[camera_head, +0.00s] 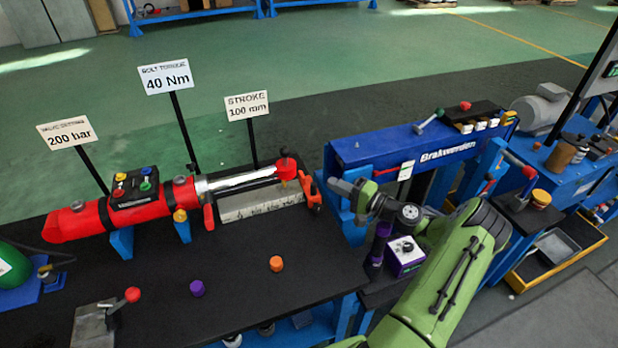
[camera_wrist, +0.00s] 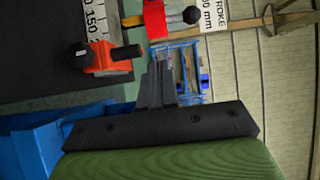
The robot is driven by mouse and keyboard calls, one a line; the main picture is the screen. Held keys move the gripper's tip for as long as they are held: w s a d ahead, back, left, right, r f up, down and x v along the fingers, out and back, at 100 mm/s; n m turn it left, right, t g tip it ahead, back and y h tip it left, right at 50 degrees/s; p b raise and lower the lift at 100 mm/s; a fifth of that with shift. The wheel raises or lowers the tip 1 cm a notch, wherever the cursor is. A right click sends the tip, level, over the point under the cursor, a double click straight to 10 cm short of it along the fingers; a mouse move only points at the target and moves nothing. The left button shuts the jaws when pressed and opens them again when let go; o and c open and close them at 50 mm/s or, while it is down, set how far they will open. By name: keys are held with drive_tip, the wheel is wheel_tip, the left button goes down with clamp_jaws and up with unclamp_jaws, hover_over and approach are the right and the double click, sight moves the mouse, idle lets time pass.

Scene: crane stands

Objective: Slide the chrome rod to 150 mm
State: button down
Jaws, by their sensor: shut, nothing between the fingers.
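The chrome rod (camera_head: 240,180) extends from the red cylinder (camera_head: 85,222) in the head view. Its red end piece (camera_head: 287,168) carries a dark-tipped knob; the end piece also shows in the wrist view (camera_wrist: 156,20). A pale scale (camera_head: 260,204) lies below the rod; "150" is readable on it in the wrist view (camera_wrist: 93,16). An orange clamp (camera_head: 311,191) stands at the scale's right end and shows with its black handle in the wrist view (camera_wrist: 101,58). My gripper (camera_wrist: 158,68) is shut and empty, right of the clamp and apart from the rod end.
The "STROKE" sign (camera_head: 247,105) reads 100 mm. A blue Brakwerden unit (camera_head: 390,152) stands right of the rod. A purple box (camera_head: 404,258) is below my wrist. Purple (camera_head: 197,288) and orange (camera_head: 276,264) caps lie on the mostly clear black bench top (camera_head: 240,320).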

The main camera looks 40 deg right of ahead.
drive_tip(key=x, duration=1)
